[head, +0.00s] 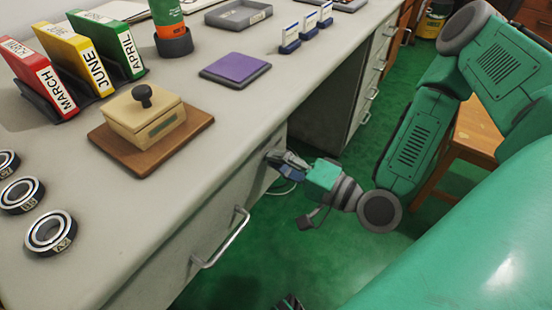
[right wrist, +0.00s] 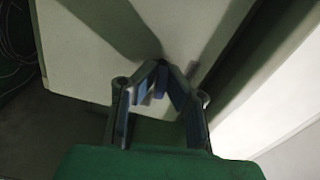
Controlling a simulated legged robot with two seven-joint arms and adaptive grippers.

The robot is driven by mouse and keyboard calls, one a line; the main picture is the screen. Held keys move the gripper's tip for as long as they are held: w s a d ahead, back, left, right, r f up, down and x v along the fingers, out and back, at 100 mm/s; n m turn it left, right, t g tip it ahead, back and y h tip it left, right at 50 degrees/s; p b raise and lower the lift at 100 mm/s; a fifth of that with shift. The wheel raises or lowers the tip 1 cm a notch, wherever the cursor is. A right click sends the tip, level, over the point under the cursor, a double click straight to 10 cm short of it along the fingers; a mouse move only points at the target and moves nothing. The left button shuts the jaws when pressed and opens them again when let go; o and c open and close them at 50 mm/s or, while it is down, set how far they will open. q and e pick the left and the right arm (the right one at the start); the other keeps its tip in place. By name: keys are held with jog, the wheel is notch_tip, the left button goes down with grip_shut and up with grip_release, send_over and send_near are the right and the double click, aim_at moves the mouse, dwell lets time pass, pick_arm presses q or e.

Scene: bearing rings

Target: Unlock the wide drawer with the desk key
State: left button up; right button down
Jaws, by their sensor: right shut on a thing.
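The wide drawer (head: 205,255) is the pale grey front under the desk top, with a bar handle (head: 222,240). It looks closed. My right gripper (head: 275,158) is up against the drawer front near its upper right corner. In the right wrist view its fingers (right wrist: 160,72) meet at the pale panel, shut on a small bluish-grey piece, apparently the desk key (right wrist: 147,91). The key is mostly hidden by the fingers, and the lock is not visible. A dark tip at the bottom edge of the head view may be my left gripper (head: 290,302); its state is unclear.
On the desk top (head: 250,105) stand a lidded box (head: 145,115) on a brown board, a purple pad (head: 236,68), month binders (head: 75,60) and bearing rings (head: 50,232). A wooden chair (head: 470,135) stands behind my right arm. The green floor (head: 285,245) before the drawer is clear.

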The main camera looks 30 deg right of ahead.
jog(key=shift+w+d+m, duration=0.1)
jog(key=shift+d+m, duration=0.1)
jog(key=shift+m, duration=0.7)
jog(key=c, duration=1.7)
grip_release()
jog(key=shift+d+f, duration=0.1)
jog(key=shift+a, duration=0.25)
